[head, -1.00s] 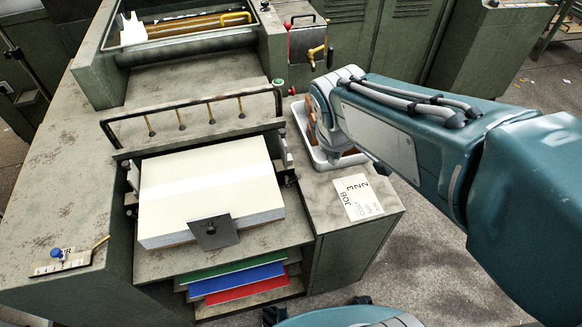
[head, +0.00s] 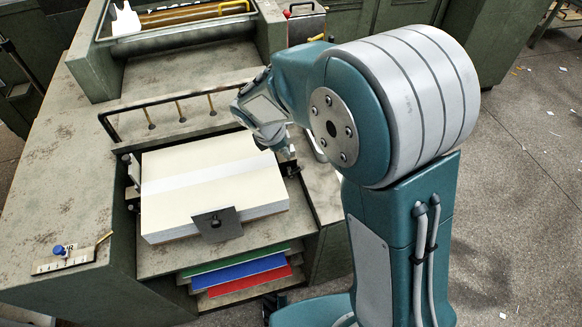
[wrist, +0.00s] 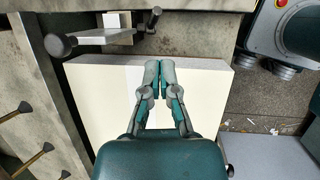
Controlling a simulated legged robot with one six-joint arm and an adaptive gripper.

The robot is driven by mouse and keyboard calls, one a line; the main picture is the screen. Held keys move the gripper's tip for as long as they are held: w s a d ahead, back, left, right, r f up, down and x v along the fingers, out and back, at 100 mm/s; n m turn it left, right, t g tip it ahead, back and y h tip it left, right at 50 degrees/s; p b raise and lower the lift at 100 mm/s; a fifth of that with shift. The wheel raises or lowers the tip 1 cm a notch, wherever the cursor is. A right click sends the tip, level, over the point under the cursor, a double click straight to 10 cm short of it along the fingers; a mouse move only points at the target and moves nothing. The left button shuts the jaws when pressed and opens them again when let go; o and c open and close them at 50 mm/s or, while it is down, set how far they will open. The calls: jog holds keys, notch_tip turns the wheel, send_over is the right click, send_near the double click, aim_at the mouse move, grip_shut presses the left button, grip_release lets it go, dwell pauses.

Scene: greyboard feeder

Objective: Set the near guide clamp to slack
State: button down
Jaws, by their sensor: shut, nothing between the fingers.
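A guide with black knobs (head: 133,170) stands at the left side of the paper stack (head: 210,178) in the head view. The wrist view shows a guide plate with dark round knobs (wrist: 105,37) beyond the stack's upper edge. Another guide with dark fittings (head: 290,168) is at the stack's right side, partly behind my arm. I cannot tell which clamp is the near one, nor its setting. My gripper (wrist: 160,66) is shut and empty over the cream stack, apart from the knobs. In the head view, the fingers are not clear.
A dark rail with brass-tipped rods (head: 180,110) crosses behind the stack. A dark plate (head: 216,223) leans on the stack's front. Green, blue and red sheets (head: 240,273) lie on shelves below. A blue knob and yellow pointer sit on a scale plate (head: 65,262) at left.

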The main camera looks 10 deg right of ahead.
aim_at(295, 173)
jog(key=shift+w+a+f+n, duration=0.25)
jog(key=shift+f+n, duration=0.1)
jog(key=shift+f, duration=0.2)
jog(key=shift+w+a+f+n, duration=0.1)
jog(key=shift+a+f+n, duration=0.2)
jog(key=shift+f, duration=0.2)
jog(key=x, duration=1)
jog(key=shift+d, duration=0.15)
